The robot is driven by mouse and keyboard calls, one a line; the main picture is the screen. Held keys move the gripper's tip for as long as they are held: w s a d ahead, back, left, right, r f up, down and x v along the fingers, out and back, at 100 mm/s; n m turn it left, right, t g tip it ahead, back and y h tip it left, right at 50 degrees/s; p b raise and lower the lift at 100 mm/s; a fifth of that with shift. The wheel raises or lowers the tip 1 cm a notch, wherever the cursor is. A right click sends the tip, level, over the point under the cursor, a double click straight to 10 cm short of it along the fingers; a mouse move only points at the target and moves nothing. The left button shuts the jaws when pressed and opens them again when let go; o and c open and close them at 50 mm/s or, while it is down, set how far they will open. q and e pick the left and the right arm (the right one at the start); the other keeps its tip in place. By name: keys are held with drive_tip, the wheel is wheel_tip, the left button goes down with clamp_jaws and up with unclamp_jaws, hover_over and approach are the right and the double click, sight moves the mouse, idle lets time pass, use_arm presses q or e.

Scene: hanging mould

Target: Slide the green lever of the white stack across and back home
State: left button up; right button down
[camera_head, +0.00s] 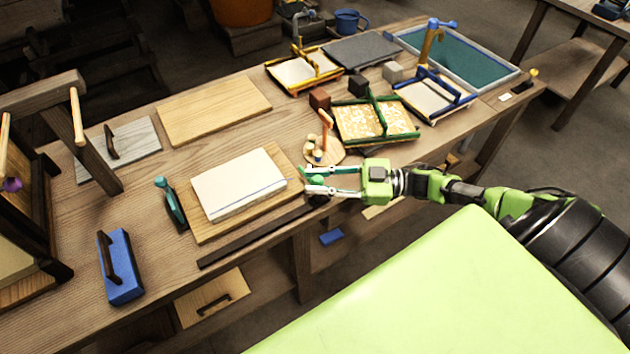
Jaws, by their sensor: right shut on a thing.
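The white stack (238,184) lies flat on a wooden board (197,228) near the front of the bench. My right gripper (312,180) comes in from the right, just past the stack's right end. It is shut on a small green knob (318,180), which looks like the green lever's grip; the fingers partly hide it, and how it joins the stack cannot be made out. A dark rail (255,236) runs along the bench's front edge and ends near the gripper. My left gripper is not in view.
A teal-handled tool (170,204) stands left of the stack, and a blue block with a dark handle (120,267) lies front left. A green-framed mould (376,121) and a round wooden stand (325,152) are behind the gripper.

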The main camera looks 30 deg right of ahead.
drive_tip(key=c, duration=1.8)
unclamp_jaws()
drive_tip(key=shift+d, duration=0.3)
drive_tip(key=shift+s+d, duration=0.1)
drive_tip(key=shift+d, duration=0.05)
drive_tip(key=v, duration=1.1)
drive_tip(key=shift+s+d, duration=0.2)
drive_tip(key=shift+d, duration=0.15)
